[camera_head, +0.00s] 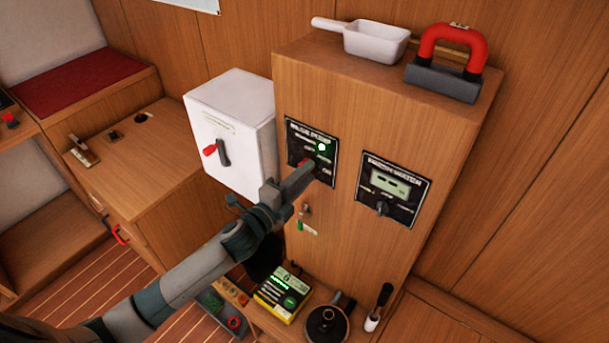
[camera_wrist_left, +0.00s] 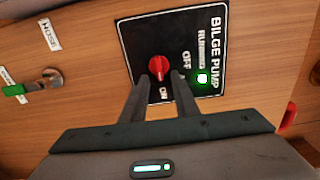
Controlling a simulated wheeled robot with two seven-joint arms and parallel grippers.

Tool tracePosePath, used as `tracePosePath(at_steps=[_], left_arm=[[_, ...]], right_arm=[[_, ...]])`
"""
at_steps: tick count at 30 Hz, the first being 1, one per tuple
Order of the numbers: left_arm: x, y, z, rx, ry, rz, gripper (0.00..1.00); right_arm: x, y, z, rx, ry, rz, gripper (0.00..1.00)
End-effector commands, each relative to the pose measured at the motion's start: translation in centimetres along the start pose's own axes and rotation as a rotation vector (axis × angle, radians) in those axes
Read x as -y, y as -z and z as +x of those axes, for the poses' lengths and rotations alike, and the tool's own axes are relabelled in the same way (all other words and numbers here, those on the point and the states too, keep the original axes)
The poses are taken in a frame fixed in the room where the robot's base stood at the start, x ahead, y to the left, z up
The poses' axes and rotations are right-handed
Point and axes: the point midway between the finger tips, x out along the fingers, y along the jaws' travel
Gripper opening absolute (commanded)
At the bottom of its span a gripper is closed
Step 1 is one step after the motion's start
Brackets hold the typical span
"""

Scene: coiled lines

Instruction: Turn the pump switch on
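The black bilge pump panel (camera_head: 311,152) is on the front of the wooden cabinet, and it also shows in the left wrist view (camera_wrist_left: 205,40). Its red knob (camera_wrist_left: 158,67) sits near the OFF and ON labels; which one it points at is hard to tell. The green light (camera_head: 321,147) by RUNNING is lit, also in the left wrist view (camera_wrist_left: 202,78). My left gripper (camera_head: 308,174) is at the panel, partly hiding the knob. In the left wrist view its fingers (camera_wrist_left: 163,80) are apart, with the knob just beyond and between the tips. Contact cannot be told.
A fresh water panel (camera_head: 394,190) is to the right. A white box (camera_head: 232,130) with a red-tipped lever is left. A white scoop (camera_head: 376,41) and a red-handled tool (camera_head: 446,62) lie on the cabinet top. A small green-handled valve (camera_head: 306,227) is below the panel.

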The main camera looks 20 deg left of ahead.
Motion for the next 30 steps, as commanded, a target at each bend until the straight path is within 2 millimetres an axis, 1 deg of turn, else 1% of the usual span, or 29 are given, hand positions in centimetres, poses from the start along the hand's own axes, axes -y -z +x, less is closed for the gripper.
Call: tracePosePath(at_steps=[8, 14, 17, 20, 30], left_arm=[[0.0, 0.0, 0.0, 0.000, 0.001, -0.001, 0.27], [-0.1, 0.0, -0.8, 0.000, 0.001, -0.001, 0.27], [-0.2, 0.0, -1.8, 0.000, 0.000, -0.002, 0.27], [-0.3, 0.0, -3.2, 0.000, -0.001, 0.000, 0.27], [-0.4, 0.0, -9.5, -0.001, -0.001, -0.001, 0.27]], right_arm=[[0.0, 0.0, 0.0, 0.000, 0.000, 0.000, 0.42], [0.1, 0.0, 0.4, 0.000, 0.000, 0.000, 0.42], [0.1, -0.1, 0.8, 0.000, 0.001, 0.001, 0.42], [0.2, -0.1, 1.3, -0.001, 0.002, 0.001, 0.42], [0.5, -0.2, 3.5, -0.001, 0.004, 0.002, 0.42]])
